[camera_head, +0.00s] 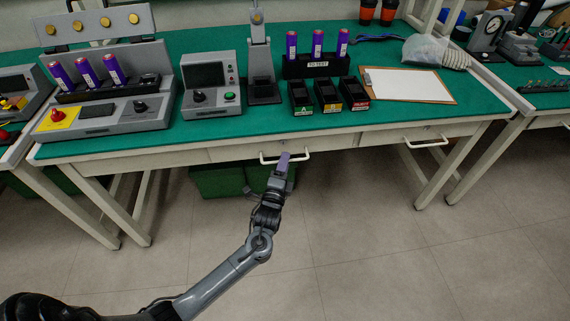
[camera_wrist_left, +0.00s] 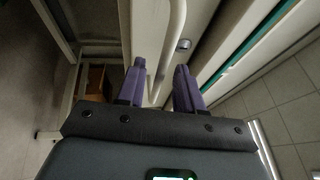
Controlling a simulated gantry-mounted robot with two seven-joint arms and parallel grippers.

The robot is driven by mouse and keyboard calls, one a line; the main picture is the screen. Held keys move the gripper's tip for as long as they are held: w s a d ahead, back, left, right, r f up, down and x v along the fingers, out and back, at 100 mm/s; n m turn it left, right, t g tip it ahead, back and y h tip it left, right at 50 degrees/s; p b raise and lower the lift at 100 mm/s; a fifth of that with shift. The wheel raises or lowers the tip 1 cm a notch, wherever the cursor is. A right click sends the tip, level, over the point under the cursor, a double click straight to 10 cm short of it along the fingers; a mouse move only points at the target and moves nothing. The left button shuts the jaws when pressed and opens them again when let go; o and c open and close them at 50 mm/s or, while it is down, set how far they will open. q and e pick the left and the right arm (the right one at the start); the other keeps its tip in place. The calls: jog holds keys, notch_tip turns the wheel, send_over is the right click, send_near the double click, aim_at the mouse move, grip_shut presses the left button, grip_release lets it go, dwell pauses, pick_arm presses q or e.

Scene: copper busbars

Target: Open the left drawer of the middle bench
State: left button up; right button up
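The middle bench (camera_head: 190,143) has a green top and a pale front with two drawers. The left drawer (camera_head: 235,152) looks shut, with its front in line with the bench. Its white bar handle (camera_head: 301,156) sits at the fingertips of my left gripper (camera_head: 284,158). In the left wrist view, the two purple fingers of my left gripper (camera_wrist_left: 160,82) stand apart. The handle bar (camera_wrist_left: 175,40) runs into the gap between them, and I see no finger pressed on it. A small round lock (camera_wrist_left: 184,44) shows on the drawer front. My right gripper is out of view.
The right drawer has its own handle (camera_head: 426,143). Green bins (camera_head: 218,181) stand under the bench. A clipboard (camera_head: 410,85), small labelled bins (camera_head: 328,96) and test devices (camera_head: 210,87) stand on top. The floor before the bench is clear.

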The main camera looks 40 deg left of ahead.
pick_arm(q)
jog(key=shift+w+a+r, duration=0.1)
jog(key=shift+w+a, duration=0.2)
jog(key=shift+w, duration=0.25)
grip_shut()
